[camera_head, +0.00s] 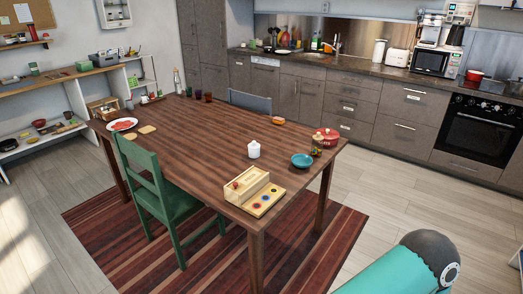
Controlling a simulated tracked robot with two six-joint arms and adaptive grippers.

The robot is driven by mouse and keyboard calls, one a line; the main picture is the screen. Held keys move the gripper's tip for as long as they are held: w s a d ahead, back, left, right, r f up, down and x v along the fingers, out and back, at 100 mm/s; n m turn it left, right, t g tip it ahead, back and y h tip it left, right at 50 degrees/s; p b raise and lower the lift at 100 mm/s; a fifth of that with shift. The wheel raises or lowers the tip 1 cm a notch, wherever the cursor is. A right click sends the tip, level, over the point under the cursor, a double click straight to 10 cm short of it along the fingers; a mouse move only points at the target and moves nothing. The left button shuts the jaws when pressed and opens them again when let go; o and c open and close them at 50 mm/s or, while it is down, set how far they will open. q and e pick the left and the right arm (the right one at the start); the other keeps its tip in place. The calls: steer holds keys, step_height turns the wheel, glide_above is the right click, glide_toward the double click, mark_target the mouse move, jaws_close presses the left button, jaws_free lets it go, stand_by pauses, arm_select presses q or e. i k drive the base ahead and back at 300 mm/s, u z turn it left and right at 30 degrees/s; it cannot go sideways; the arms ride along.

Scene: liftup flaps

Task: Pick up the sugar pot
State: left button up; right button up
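I cannot tell for certain which item is the sugar pot. A small white lidded-looking pot or candle (254,151) stands upright near the middle of the wooden table (200,134). A red round pot (328,136) stands near the table's right corner. A small brownish jar (317,147) stands just in front of it. All are apart from me. A teal link of my arm with a dark rounded end shows at the bottom right, well short of the table. Neither gripper shows in the view.
A teal bowl (302,160) and an open wooden box (246,184) with coloured discs sit near the table's near right edge. A green chair (167,199) stands at the near left side. A grey chair (250,102) is behind. Floor (400,190) between table and kitchen counter is clear.

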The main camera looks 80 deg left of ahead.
mark_target(253, 154)
steer(key=z, duration=0.15)
steer(key=i, duration=0.25)
steer(key=u, duration=2.75)
steer(key=k, duration=0.55)
steer(key=u, duration=0.5)
steer(key=i, duration=0.55)
steer(key=z, duration=0.25)
